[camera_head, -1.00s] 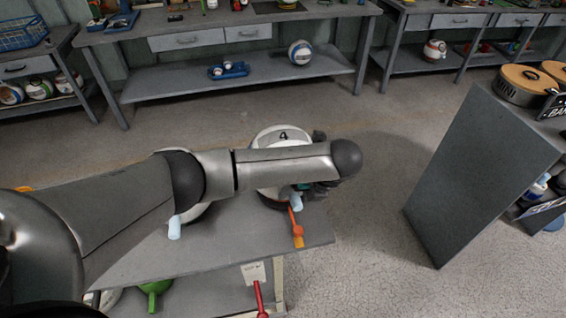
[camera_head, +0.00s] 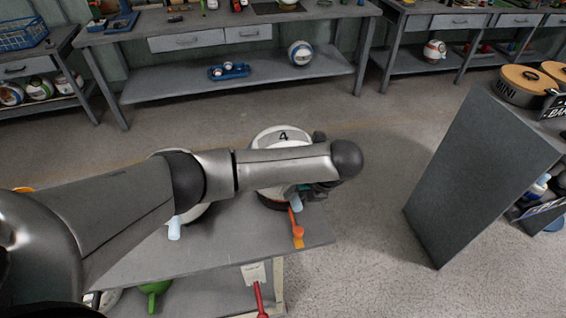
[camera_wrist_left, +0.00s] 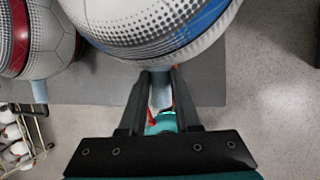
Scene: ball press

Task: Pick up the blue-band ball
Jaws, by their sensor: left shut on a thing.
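The blue-band ball (camera_wrist_left: 150,28) fills the top of the left wrist view, white with grey dots and a blue band. In the head view the white ball (camera_head: 283,137), marked 4, stands on a grey bench, partly hidden behind my left forearm. My left gripper (camera_wrist_left: 161,75) is just in front of the blue-band ball, its fingers shut on a pale blue peg (camera_wrist_left: 160,92) at the ball's near edge. In the head view my left gripper (camera_head: 314,190) is mostly hidden by my wrist. My right gripper is not in view.
A red-band ball (camera_wrist_left: 48,38) sits left of the blue-band ball, with a similar peg (camera_wrist_left: 40,91). The bench (camera_head: 225,245) has an orange lever (camera_head: 298,230) at its right. A grey cabinet (camera_head: 480,165) stands further right; open floor lies between.

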